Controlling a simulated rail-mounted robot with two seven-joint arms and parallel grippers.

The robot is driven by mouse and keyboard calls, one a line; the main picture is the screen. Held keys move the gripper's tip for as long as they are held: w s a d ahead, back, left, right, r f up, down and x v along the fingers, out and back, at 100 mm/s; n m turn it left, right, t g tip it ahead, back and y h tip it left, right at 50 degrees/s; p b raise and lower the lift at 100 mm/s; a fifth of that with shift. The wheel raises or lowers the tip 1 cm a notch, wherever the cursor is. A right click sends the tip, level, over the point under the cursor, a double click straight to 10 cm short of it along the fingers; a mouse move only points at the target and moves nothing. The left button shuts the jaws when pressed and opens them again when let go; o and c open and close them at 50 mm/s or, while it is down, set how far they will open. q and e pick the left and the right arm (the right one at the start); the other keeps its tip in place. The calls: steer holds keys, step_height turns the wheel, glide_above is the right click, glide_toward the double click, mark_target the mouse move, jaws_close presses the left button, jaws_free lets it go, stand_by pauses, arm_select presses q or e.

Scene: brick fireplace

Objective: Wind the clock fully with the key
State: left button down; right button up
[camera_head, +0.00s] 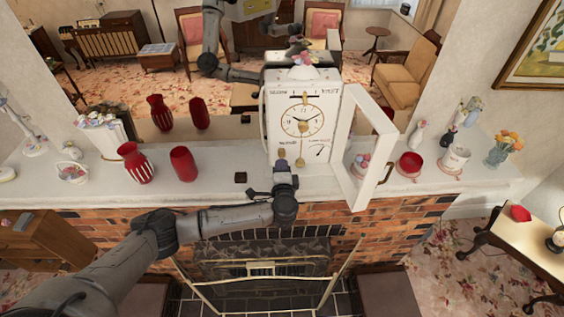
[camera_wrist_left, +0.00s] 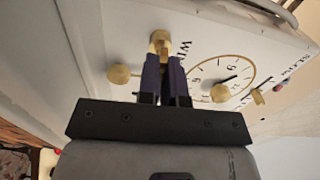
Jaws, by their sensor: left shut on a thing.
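The white clock (camera_head: 303,125) stands on the mantel with its glazed door (camera_head: 352,150) swung open to the right. Its round gold-ringed dial (camera_head: 302,120) faces me and also shows in the left wrist view (camera_wrist_left: 225,75). My left gripper (camera_head: 282,160) is at the lower left of the clock face, below the dial. In the left wrist view its purple fingers (camera_wrist_left: 164,75) are shut on the brass key (camera_wrist_left: 160,42), which is at the clock face near printed lettering. The fingers hide part of the key, and I cannot tell how deeply it sits. My right gripper is not in view.
A red bowl (camera_head: 410,163) and a white pot (camera_head: 455,158) stand right of the open door. A mirror behind reflects the room. The mantel's front edge lies below my gripper.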

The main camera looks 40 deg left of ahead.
arm_select(q)
steer(key=shift+a+m, duration=0.15)
steer(key=shift+m, duration=0.35)
steer(key=c, duration=1.5)
jaws_free()
steer(key=o, duration=0.8)
steer(key=shift+c, duration=0.2)
steer(key=shift+v, duration=3.5)
steer(key=shift+r, duration=0.1)
